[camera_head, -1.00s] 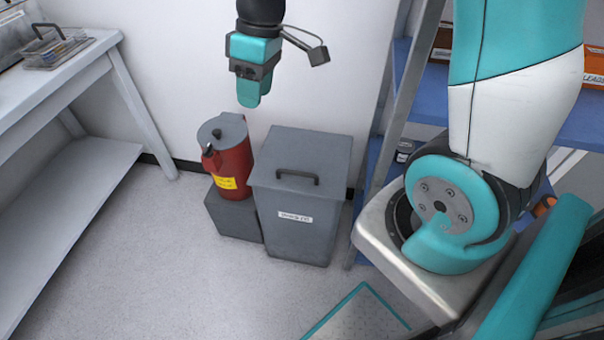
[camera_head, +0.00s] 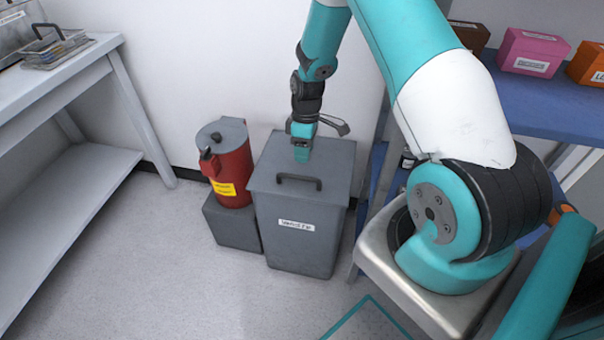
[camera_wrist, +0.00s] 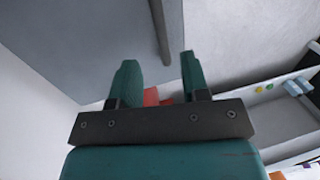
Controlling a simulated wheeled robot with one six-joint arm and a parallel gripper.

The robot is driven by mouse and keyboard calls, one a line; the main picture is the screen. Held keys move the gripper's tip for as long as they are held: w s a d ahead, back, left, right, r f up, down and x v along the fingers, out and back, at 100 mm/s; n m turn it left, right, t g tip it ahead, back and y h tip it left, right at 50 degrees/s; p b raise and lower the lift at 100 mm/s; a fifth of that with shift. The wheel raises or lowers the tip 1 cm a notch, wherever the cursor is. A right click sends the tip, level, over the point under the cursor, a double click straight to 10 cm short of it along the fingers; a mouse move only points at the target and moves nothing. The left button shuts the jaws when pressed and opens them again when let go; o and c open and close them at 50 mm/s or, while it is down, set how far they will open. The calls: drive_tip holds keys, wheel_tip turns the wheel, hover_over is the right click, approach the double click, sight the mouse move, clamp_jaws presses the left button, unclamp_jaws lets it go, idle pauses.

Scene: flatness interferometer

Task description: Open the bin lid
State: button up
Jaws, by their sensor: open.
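The grey bin (camera_head: 300,235) stands on the floor against the wall, with a white label on its front. Its flat grey lid (camera_head: 330,165) is closed and has a dark bar handle (camera_head: 298,182) near the front edge. My gripper (camera_head: 302,155) points down above the back part of the lid, behind the handle. In the wrist view its two teal fingers (camera_wrist: 158,85) are spread apart with nothing held between them. The lid (camera_wrist: 90,40) and part of the handle (camera_wrist: 160,30) show beyond the fingers there. I cannot tell the exact gap between fingertips and lid.
A red can (camera_head: 233,165) with a yellow label stands on a grey block (camera_head: 230,225) left of the bin. A blue shelf unit (camera_head: 540,105) with coloured boxes is at the right. A white bench (camera_head: 100,60) is at the left. Floor in front is open.

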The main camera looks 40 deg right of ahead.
hover_over(303, 173)
drive_tip(key=s+a, duration=0.3)
drive_tip(key=s, duration=0.1)
drive_tip(key=f, duration=0.7)
drive_tip(key=shift+w+a+f, duration=0.1)
drive_tip(key=shift+w+f, duration=0.1)
drive_tip(key=shift+f, duration=0.1)
clamp_jaws()
